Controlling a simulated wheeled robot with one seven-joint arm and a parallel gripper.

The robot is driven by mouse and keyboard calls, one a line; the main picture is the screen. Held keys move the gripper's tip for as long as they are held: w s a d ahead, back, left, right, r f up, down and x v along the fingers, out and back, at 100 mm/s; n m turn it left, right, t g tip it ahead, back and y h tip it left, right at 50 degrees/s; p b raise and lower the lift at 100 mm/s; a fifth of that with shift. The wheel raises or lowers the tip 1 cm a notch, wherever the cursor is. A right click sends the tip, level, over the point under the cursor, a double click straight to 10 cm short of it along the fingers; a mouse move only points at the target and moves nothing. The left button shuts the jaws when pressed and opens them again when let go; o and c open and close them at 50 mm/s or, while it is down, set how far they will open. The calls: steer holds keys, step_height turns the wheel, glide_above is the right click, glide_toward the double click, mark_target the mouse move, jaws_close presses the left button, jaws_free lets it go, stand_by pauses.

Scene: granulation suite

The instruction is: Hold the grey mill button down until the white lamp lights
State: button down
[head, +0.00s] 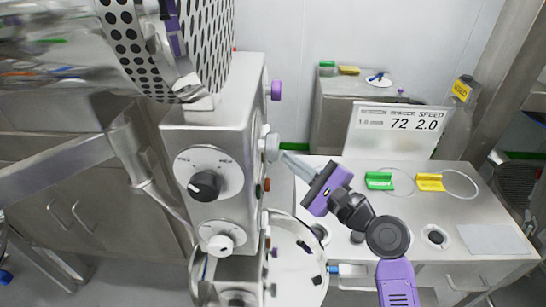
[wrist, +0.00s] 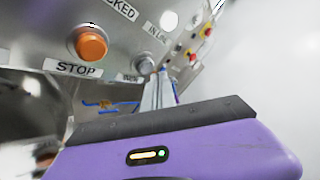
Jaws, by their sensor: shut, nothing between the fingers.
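My gripper (head: 284,156) is shut and empty, its fingers reaching left to the side panel of the steel machine. In the wrist view the fingers (wrist: 163,80) end close beside a grey round button (wrist: 145,64), whose label is partly hidden; I cannot tell whether they touch it. A white round lamp (wrist: 168,20) sits above, by a label starting "IN"; I cannot tell for sure whether it is lit. An orange button (wrist: 91,43) labelled "STOP" is to the left of the grey one.
Red and yellow buttons (wrist: 190,55) lie farther along the panel. The machine (head: 212,135) has a black dial (head: 205,186) on its front.

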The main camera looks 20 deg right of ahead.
steer(key=d, duration=0.1)
steer(key=s+d, duration=0.1)
steer(key=d, duration=0.2)
steer(key=shift+s+d, duration=0.3)
steer(key=shift+d, duration=0.1)
stand_by(0.5)
